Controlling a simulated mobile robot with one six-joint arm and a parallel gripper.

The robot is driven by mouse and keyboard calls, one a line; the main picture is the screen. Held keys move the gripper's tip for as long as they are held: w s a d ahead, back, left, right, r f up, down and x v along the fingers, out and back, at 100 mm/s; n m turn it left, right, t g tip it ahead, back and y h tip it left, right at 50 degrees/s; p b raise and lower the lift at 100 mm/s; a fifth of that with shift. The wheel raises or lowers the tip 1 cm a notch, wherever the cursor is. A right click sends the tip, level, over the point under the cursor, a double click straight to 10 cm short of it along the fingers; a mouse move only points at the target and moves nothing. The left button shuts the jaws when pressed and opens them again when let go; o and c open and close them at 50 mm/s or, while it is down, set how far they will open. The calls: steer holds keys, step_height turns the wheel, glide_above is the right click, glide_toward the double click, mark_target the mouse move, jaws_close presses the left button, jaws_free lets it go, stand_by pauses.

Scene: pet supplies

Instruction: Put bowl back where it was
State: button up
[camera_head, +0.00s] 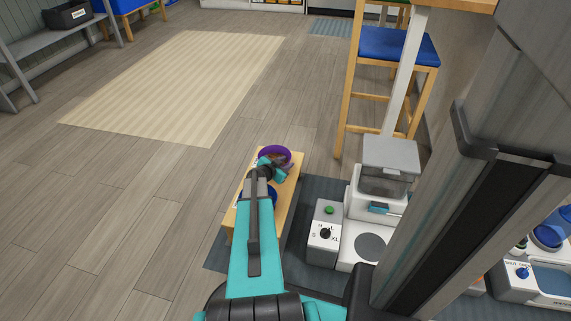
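A purple bowl (281,150) is at the far end of a low wooden stand (288,193). Something brownish shows inside it. A blue bowl (272,196) is farther down the same stand, mostly hidden behind my arm. My gripper (275,165) is at the near side of the purple bowl and overlaps its rim in the picture. My wrist and arm hide part of the stand. I cannot tell whether the gripper touches the bowl or whether its fingers are open or shut.
A white feeder machine (387,180) with a grey hopper and a control box (325,235) stand right of the stand on a dark mat (312,190). A blue-seated stool (398,48) is behind. A beige rug (180,85) and open floor lie to the left.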

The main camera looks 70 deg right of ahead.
steer(key=p+v, duration=0.1)
steer(key=v, duration=1.1)
steer(key=shift+p, duration=0.35)
stand_by(0.5)
